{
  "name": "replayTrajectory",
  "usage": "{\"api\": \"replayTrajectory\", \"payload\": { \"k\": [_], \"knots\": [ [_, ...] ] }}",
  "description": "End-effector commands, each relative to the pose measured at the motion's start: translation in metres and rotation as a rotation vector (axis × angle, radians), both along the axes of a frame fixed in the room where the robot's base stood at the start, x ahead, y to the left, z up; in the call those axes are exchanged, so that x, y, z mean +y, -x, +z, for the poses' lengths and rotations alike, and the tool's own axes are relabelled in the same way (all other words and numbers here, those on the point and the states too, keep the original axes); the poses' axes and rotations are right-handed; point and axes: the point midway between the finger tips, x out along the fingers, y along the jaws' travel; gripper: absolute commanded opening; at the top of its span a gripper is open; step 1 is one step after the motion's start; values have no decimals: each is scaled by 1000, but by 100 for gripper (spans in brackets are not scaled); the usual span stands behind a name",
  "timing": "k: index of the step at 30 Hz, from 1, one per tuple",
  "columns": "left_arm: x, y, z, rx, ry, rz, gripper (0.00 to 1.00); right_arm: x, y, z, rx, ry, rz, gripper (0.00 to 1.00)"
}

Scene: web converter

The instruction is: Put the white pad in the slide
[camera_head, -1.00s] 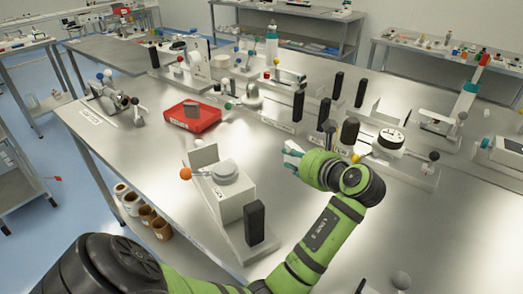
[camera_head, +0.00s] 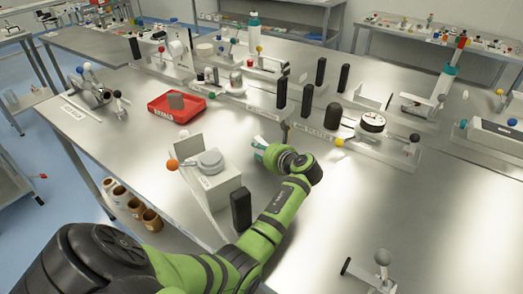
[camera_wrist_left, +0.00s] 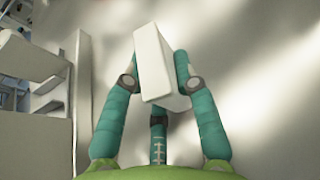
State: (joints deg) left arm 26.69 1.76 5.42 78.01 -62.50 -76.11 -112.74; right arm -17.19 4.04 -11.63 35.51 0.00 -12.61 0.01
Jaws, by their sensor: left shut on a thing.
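My left gripper (camera_head: 262,152) is shut on the white pad, a pale block (camera_wrist_left: 153,65) between its teal fingers in the left wrist view. In the head view the pad is small and mostly hidden by the gripper. The gripper is above the table, right of a white fixture (camera_head: 222,187) with an upright plate, a round grey disc on top, an orange ball and a black post. I cannot tell for sure that this fixture is the slide. My right gripper is not in view.
A red tray (camera_head: 160,113) lies behind and left of the fixture. Black posts (camera_head: 281,93) and a rail with a dial (camera_head: 372,122) stand behind the gripper. A grey ball-topped part (camera_head: 382,258) stands front right. The table at right front is mostly bare.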

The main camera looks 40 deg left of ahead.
Motion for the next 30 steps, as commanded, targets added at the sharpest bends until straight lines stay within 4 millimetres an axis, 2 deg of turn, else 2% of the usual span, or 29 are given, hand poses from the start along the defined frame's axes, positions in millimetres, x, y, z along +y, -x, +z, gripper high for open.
{"api": "replayTrajectory", "payload": {
  "k": [11, 12, 23, 26, 30],
  "knots": [
    [0, 0, -4, 1, -1, 0, 6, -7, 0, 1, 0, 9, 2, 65],
    [0, 0, -4, 0, -1, 0, 38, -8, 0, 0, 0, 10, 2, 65],
    [0, 0, -2, -2, -1, -1, 38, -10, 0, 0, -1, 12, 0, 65],
    [-9, 2, 2, -3, 1, -3, 38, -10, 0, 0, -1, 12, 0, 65],
    [-33, 8, 11, -5, 4, -3, 38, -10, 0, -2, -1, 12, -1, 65]
  ]
}}
